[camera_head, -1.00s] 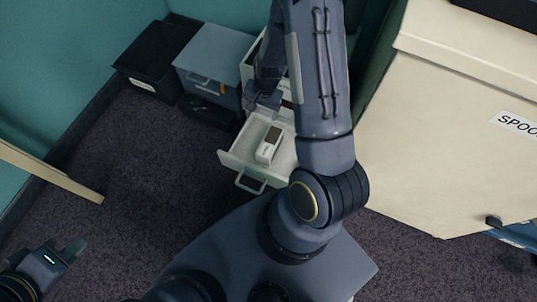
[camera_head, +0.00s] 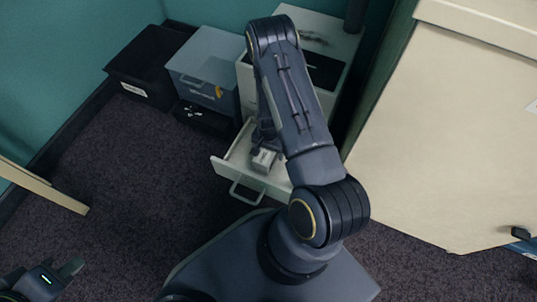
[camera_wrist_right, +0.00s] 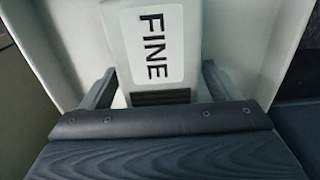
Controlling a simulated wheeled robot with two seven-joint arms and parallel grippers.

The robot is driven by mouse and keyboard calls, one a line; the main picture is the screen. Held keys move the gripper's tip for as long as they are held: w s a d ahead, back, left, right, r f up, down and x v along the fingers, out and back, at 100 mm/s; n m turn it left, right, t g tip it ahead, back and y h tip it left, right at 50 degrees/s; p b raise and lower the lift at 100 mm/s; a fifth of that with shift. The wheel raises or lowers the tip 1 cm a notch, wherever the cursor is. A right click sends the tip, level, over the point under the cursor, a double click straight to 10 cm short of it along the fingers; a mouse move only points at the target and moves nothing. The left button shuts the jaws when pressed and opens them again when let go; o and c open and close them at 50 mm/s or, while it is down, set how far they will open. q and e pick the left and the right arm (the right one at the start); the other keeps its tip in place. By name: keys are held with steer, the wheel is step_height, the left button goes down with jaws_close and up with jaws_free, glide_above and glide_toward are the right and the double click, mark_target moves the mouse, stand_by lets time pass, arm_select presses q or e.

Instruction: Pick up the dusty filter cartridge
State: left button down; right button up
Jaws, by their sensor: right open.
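The filter cartridge (camera_head: 264,160) is a pale grey-white block lying in an open white drawer (camera_head: 228,168). In the right wrist view the cartridge (camera_wrist_right: 153,18) fills the middle, with a white label reading "FINE" and a dark slotted patch at its near end. My right gripper (camera_wrist_right: 159,74) is open, with one finger on each side of the cartridge's near end. Whether the fingers touch it I cannot tell. In the head view my right arm partly hides the drawer and the gripper (camera_head: 264,138). My left gripper (camera_head: 66,272) is at the lower left, far from the drawer, partly cut off.
The drawer belongs to a white cabinet (camera_head: 328,40). A grey-blue bin (camera_head: 203,62), a black bin (camera_head: 150,62) and a low dark tray (camera_head: 203,118) stand left of it. A large cream box (camera_head: 440,130) stands at right. Dark carpet (camera_head: 140,190) is clear at left.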

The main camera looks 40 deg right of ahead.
steer(key=shift+f, duration=0.1)
steer(key=c, duration=1.1)
steer(key=shift+c, duration=0.2)
